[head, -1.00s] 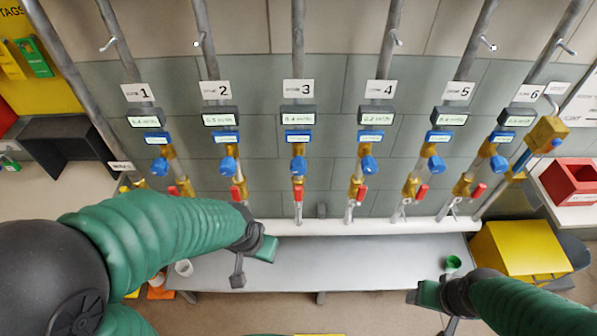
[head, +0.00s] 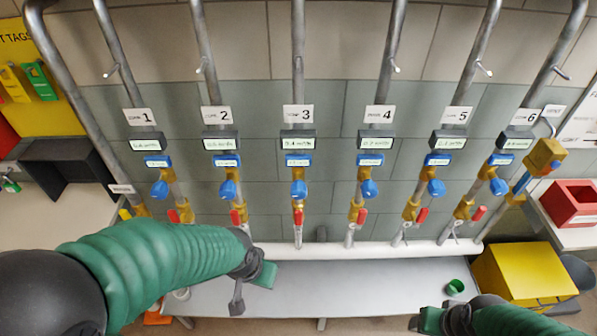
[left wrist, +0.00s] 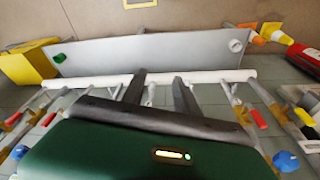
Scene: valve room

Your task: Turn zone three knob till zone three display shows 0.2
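The zone 3 knob (head: 298,189) is blue and sits on a brass valve in the middle pipe run. Above it are a blue tag with a small screen (head: 298,160), the zone three display (head: 298,142) and the "3" sign (head: 298,114). The display seems to read about 0.4, but its digits are blurred. My left gripper (head: 252,284) is below and left of the knob, over the bench, touching nothing. In the left wrist view its two fingers (left wrist: 159,82) are apart and empty. My right gripper (head: 428,322) is partly cut off at the bottom edge.
Similar valve runs stand on both sides, with zone 2's knob (head: 228,189) and zone 4's knob (head: 369,189) nearest. A red lever (head: 298,215) is below zone 3's knob. A white pipe (head: 330,251) runs above the grey bench (head: 340,285). A green cup (head: 455,287) is on the bench.

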